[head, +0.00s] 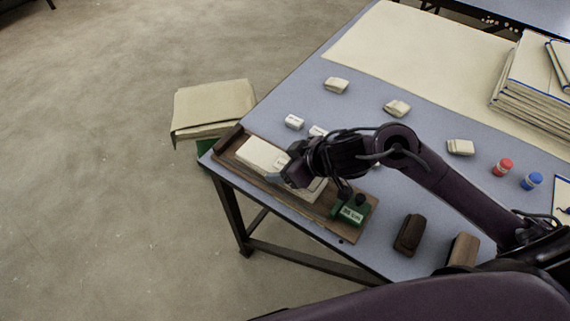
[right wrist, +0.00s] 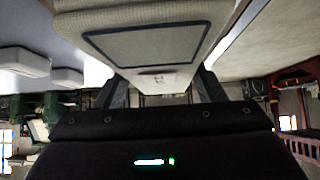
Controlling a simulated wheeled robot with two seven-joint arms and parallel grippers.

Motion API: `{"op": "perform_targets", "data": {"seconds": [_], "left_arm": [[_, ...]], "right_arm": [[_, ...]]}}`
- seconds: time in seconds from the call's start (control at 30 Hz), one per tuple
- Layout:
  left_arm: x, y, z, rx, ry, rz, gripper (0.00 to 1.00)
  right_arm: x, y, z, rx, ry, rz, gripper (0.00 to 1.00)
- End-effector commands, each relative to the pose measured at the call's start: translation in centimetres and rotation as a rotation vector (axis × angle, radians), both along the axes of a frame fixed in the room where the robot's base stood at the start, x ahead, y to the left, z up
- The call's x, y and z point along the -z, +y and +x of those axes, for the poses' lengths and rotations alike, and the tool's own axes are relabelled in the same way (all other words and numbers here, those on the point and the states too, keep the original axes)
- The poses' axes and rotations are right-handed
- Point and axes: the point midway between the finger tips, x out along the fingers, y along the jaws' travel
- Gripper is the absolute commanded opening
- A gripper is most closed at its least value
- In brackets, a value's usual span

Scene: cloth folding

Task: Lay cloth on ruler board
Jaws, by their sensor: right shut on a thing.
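The brown wooden ruler board (head: 222,151) lies along the table's near-left edge. A folded pale cloth (head: 259,154) is at the board, partly hidden under my right gripper (head: 284,176); I cannot tell whether it rests fully on the wood. My right gripper is shut on this cloth. In the right wrist view the cloth (right wrist: 155,45) shows a dark-lined rectangle, and its end with a small printed mark sits between the two fingers (right wrist: 158,88). My left gripper is out of view.
A green labelled block (head: 352,212) stands at the board's right end. Small pale blocks (head: 336,85), dark blocks (head: 409,235), red (head: 502,167) and blue (head: 531,181) jars, and a cloth stack (head: 528,80) are on the table. A cloth-topped green bin (head: 212,108) stands beyond the left edge.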

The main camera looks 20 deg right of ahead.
Motion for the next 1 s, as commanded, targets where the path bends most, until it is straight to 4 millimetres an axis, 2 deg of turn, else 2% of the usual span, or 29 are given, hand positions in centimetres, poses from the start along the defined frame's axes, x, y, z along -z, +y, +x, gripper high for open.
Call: {"op": "perform_targets", "data": {"seconds": [0.17, 0.2, 0.37, 0.63, 0.77, 1.0], "left_arm": [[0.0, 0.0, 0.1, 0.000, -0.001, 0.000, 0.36], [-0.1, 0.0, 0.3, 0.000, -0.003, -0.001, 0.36], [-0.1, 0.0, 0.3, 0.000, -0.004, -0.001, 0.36], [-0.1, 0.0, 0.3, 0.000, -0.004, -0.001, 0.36], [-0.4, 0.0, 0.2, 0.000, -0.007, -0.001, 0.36], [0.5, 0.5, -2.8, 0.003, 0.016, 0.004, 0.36]], "right_arm": [[0.2, 0.0, 0.0, 0.001, 0.000, 0.001, 0.38], [0.3, 0.0, 0.0, 0.000, 0.000, 0.000, 0.65], [0.2, 0.0, 0.0, 0.000, -0.001, 0.001, 0.85], [0.1, 0.0, 0.0, 0.000, -0.001, 0.001, 0.85], [-0.6, -0.3, -0.3, -0.001, -0.001, -0.002, 0.85], [-4.0, -2.4, -3.0, -0.001, 0.000, -0.008, 0.85]]}}
